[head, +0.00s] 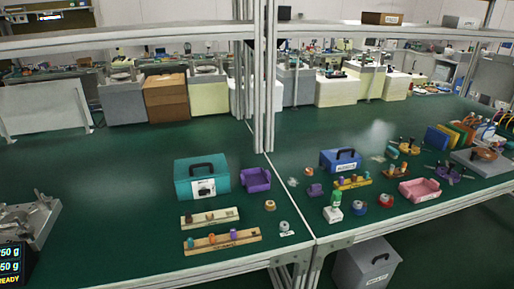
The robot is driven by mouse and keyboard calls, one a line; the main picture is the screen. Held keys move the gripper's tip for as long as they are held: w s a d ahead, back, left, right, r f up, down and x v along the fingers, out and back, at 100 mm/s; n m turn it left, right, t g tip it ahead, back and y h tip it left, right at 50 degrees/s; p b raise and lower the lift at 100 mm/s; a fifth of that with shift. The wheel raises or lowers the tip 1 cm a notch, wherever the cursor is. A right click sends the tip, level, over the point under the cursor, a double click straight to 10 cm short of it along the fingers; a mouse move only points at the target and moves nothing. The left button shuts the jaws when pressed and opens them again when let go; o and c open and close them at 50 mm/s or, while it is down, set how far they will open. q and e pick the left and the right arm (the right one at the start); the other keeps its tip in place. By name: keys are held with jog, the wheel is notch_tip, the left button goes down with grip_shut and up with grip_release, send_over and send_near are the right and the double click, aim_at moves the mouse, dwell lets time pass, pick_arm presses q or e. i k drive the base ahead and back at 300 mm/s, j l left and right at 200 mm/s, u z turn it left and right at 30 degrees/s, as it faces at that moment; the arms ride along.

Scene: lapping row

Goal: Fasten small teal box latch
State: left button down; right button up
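A teal box (202,180) with a dark carrying handle on its lid stands on the green bench, left of the middle post. A white label with a dark mark (203,188) is on its front face. The lid looks down. The latch is too small to make out, so I cannot tell if it is fastened. Neither of my grippers is in view.
A purple tray (256,180) stands just right of the teal box. Two wooden peg racks (222,240) lie in front of it. A blue box (340,160) and a pink tray (419,190) stand right of the metal post (264,80).

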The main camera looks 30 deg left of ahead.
aim_at(205, 191)
jog(key=u, duration=1.4)
